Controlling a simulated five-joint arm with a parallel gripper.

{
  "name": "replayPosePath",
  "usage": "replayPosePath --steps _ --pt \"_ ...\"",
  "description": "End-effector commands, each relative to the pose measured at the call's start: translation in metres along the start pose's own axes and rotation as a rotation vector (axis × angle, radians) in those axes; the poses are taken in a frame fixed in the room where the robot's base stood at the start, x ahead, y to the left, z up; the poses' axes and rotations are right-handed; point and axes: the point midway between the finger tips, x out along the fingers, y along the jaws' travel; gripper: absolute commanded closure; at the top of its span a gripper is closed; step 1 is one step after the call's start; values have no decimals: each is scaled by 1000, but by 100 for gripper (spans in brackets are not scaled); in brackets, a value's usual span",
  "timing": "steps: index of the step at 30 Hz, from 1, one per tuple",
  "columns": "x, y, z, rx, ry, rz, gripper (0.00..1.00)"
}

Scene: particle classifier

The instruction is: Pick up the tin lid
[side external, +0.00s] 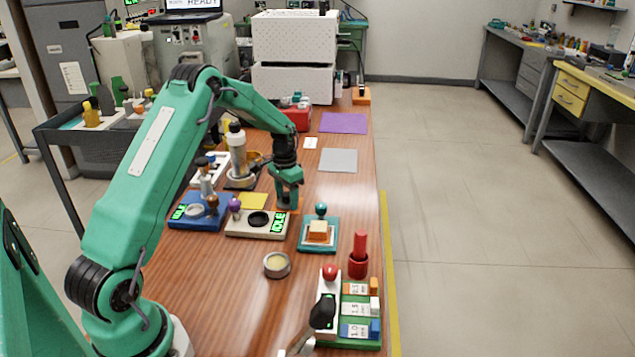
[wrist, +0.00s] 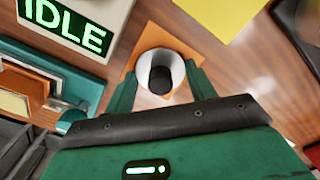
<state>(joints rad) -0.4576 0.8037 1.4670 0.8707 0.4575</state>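My gripper (wrist: 160,78) points down over a small orange mat (wrist: 145,97). Its two green fingers are apart, one on each side of a round, pale metal piece with a black knob (wrist: 161,79), which looks like the tin lid. Whether the fingers touch it is unclear. In the side view my gripper (side external: 288,203) is low over the orange mat, behind the scale, and hides the lid. A round open tin (side external: 277,265) with pale yellow contents stands nearer the camera on the wooden bench.
A white scale (side external: 257,223) with a green IDLE display is beside my gripper. A teal stand (side external: 318,234) with a pale block is close by. A red cylinder (side external: 359,256) and a panel of labelled weights (side external: 358,310) stand nearer. A grey mat (side external: 338,160) lies behind.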

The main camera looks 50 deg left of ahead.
Motion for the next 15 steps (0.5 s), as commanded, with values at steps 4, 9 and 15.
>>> replayPosePath --steps 4,9,15 --pt "0 0 0 0 0 0 67" --pt "-1 0 0 0 0 0 67" --pt "-9 0 0 0 1 0 67"
